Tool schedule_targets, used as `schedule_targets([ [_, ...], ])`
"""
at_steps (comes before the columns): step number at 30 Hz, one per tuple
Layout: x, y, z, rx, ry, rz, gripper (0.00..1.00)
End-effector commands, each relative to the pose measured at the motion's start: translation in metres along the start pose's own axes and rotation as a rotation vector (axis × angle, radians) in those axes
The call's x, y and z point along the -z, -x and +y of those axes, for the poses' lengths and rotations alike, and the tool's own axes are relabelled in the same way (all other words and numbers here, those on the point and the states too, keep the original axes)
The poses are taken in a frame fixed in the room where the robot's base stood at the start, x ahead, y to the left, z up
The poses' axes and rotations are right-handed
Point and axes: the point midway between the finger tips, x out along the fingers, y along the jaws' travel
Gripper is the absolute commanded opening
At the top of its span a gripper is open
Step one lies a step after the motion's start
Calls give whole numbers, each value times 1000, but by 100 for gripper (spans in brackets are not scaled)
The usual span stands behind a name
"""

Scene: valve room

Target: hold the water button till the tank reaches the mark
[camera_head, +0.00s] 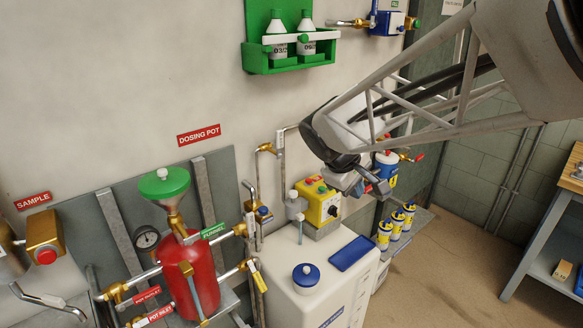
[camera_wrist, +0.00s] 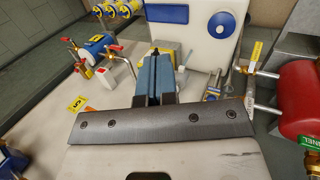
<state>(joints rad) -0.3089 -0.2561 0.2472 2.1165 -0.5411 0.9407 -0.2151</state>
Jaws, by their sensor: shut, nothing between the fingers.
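A yellow control box (camera_head: 319,204) with small red and green parts on top stands at the back of the white tank (camera_head: 318,254). I cannot tell which part is the water button. The tank has a round blue cap (camera_head: 306,275) and a blue panel (camera_head: 352,254) on top; faint markings show on its side, but I cannot read a level or mark. My gripper (camera_head: 381,189) is above and right of the yellow box, apart from it in the head view. In the wrist view my gripper (camera_wrist: 153,74) is shut and empty, with the yellow box partly hidden behind the fingers.
A red dosing pot (camera_head: 190,280) with a green funnel (camera_head: 164,184) and brass valves stands left of the tank. Yellow-and-blue canisters (camera_head: 397,224) stand on a shelf to the right. A green bottle rack (camera_head: 288,60) hangs above. A workbench (camera_head: 566,190) stands far right; floor between is clear.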

Motion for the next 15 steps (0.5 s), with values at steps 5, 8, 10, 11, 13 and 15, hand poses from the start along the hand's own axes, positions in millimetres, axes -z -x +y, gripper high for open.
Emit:
schedule_targets([
  [5,49,-6,1,-54,132,-8,0],
  [8,76,-10,1,-86,205,-13,0],
  [10,95,-12,-1,-109,255,-15,0],
  [11,103,-13,-1,-119,277,-16,0],
  [13,123,-16,-4,-141,329,-19,0],
  [15,142,-18,-7,-165,377,-21,0],
])
